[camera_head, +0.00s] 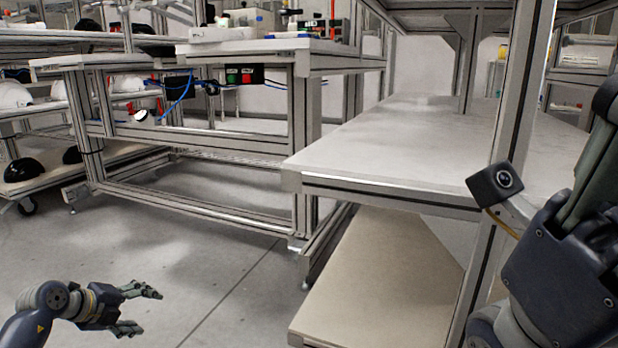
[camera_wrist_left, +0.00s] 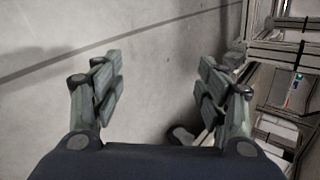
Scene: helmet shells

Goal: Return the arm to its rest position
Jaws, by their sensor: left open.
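My left gripper (camera_head: 140,308) is at the lower left of the head view, over the bare floor, with its two fingers spread apart and nothing between them. In the left wrist view my left gripper (camera_wrist_left: 158,90) also shows open and empty, with grey floor behind the fingers. My right arm fills the right edge of the head view, close to the camera and raised in front of the shelf.
A metal-framed workbench (camera_head: 250,48) stands at the back left. A two-level shelf unit (camera_head: 390,150) stands at the centre right, its lower board (camera_head: 380,285) near the floor. Black helmet shells (camera_head: 22,170) lie on a wheeled rack at far left. The floor (camera_head: 190,270) between is clear.

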